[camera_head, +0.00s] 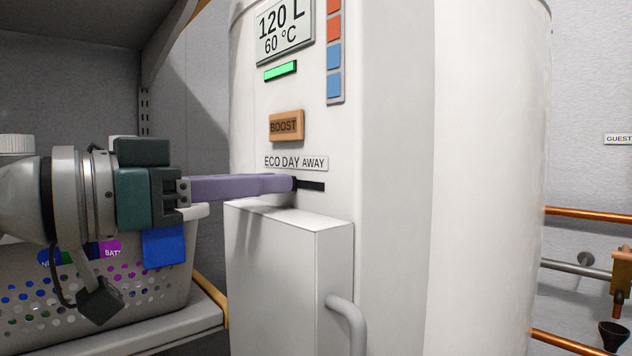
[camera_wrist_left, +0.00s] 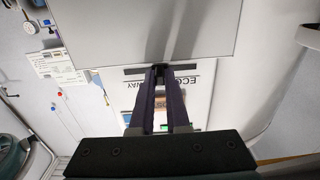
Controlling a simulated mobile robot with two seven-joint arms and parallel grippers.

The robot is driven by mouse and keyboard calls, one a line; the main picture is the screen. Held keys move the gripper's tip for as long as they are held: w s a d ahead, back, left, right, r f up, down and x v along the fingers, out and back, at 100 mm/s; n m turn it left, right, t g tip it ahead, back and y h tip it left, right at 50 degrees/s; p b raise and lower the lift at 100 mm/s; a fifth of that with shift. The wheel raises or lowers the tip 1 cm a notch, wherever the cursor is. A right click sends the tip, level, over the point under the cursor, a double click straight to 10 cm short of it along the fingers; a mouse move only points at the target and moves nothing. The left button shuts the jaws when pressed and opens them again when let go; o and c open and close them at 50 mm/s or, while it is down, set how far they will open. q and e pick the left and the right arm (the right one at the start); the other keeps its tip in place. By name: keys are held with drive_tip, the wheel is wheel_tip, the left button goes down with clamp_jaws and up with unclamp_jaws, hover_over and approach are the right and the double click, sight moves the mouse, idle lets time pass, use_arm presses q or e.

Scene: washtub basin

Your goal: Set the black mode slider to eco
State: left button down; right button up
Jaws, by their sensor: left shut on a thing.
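The heater's white front carries a black slot (camera_head: 312,186) under a label strip reading ECO DAY AWAY (camera_head: 296,162). My left gripper (camera_head: 293,183), with long purple fingers, reaches in from the left at the slot. In the left wrist view, which is upside down, the fingertips (camera_wrist_left: 160,72) are shut on the black mode slider (camera_wrist_left: 159,68). The slider is near the middle of the slot, about at DAY, with slot showing on both sides. The fingers cover part of the label there. In the head view the slider is mostly hidden by the fingertips.
A white box (camera_head: 285,250) with a grey handle (camera_head: 347,320) juts out just below the slot. An orange BOOST button (camera_head: 286,125) and a display (camera_head: 284,30) are above. A perforated basket (camera_head: 130,300) stands on the shelf at left. Copper pipes (camera_head: 590,214) run at right.

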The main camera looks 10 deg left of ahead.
sight(238, 206)
drive_tip(key=shift+f, duration=0.1)
idle(0.7)
use_arm(q)
drive_tip(key=shift+w+a+f+b, duration=0.15)
drive_tip(key=shift+a+f+b, duration=0.05)
drive_tip(key=shift+b, duration=0.15)
drive_tip(key=w+a, duration=0.1)
drive_tip(key=w+a+b, duration=0.1)
drive_tip(key=a, duration=0.1)
drive_tip(key=shift+w+r, duration=0.1)
drive_tip(key=shift+d, duration=0.2)
drive_tip(key=c, duration=1.3)
unclamp_jaws()
drive_tip(key=o, duration=0.4)
drive_tip(key=shift+a, duration=0.15)
use_arm(e)
drive_tip(key=shift+w+a+f, duration=0.6)
drive_tip(key=shift+a+f, duration=0.15)
drive_tip(key=shift+f, duration=0.1)
